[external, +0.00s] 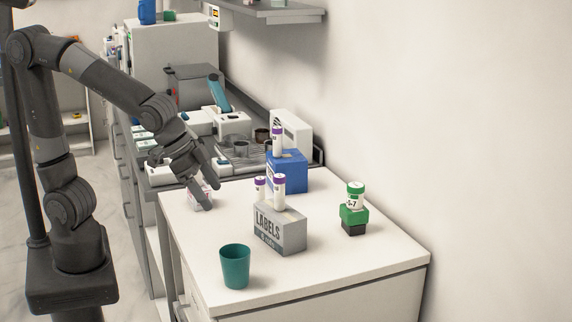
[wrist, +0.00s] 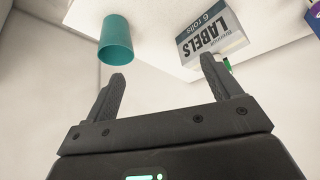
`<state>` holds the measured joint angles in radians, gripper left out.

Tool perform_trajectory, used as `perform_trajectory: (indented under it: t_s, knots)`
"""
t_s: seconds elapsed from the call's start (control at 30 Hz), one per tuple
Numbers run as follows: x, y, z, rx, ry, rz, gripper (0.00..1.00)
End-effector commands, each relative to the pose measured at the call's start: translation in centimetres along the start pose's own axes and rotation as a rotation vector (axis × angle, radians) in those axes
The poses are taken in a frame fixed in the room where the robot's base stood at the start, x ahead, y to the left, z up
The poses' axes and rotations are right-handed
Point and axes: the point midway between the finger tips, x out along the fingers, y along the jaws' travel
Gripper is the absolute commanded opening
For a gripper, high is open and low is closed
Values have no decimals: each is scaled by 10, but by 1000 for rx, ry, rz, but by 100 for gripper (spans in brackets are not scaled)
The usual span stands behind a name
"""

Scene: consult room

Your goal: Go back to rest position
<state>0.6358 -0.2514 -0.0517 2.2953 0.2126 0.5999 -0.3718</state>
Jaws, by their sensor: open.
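My gripper (external: 212,195) is at the left end of the white counter in the external view, angled downward with its fingers apart. In the wrist view my gripper (wrist: 163,70) shows two spread fingers with nothing between them. The arm bends down from the upper left to reach over the counter's left edge. A small white box with reddish marks (external: 199,198) lies by the fingers, partly hidden by them; I cannot tell whether they touch.
A teal cup (external: 235,267) stands near the front edge. A grey LABELS box (external: 280,232) carries two purple-capped tubes. Behind it is a blue box (external: 288,172) with another tube. A green-capped container (external: 355,196) sits on a green-and-black block (external: 353,219). The counter's front right is clear.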

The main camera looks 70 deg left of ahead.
Motion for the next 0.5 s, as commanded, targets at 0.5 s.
perform_trajectory:
  t_s: [0.5]
  knots:
    - [-98, -165, 112, -341, -29, -185, 83]
